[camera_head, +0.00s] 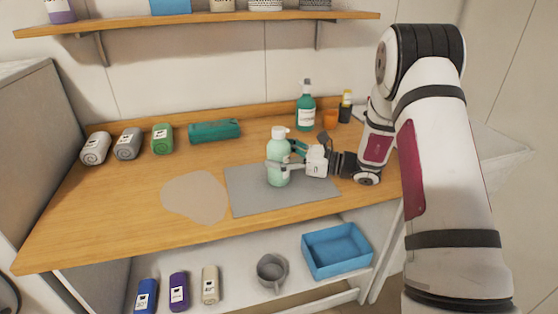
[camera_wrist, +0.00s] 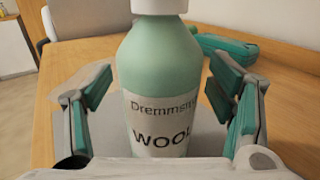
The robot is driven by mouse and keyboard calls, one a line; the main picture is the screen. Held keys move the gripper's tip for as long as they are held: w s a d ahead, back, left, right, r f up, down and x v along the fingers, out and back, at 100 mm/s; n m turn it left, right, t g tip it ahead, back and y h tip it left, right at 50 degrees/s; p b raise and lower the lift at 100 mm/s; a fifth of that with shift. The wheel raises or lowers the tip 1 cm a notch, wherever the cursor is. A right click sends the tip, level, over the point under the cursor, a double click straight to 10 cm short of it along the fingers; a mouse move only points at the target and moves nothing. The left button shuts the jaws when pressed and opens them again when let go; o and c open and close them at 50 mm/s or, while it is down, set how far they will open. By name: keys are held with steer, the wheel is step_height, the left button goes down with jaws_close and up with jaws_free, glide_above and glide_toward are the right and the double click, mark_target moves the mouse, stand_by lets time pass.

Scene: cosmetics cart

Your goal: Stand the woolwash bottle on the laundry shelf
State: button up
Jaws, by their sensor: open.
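The woolwash bottle (camera_head: 279,170) is pale green with a white cap and stands upright on a grey mat (camera_head: 240,200). In the wrist view the bottle (camera_wrist: 160,75) fills the middle, with "WOOL" readable on its label. My gripper (camera_head: 281,160) reaches it from the right. Its teal-padded fingers are open, one on each side of the bottle, with gaps visible in the wrist view. A wooden wall shelf (camera_head: 200,20) and a white lower shelf (camera_head: 240,296) show; I cannot tell which is the laundry shelf.
Rolled towels (camera_head: 128,144) and a teal case (camera_head: 214,131) lie at the back left. Several bottles, a grey mug (camera_head: 272,272) and a blue bin (camera_head: 338,262) occupy the lower shelf. A pale patch (camera_head: 195,197) lies left of the mat.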

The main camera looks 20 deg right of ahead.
steer(key=c, duration=1.7)
steer(key=shift+r, duration=0.1)
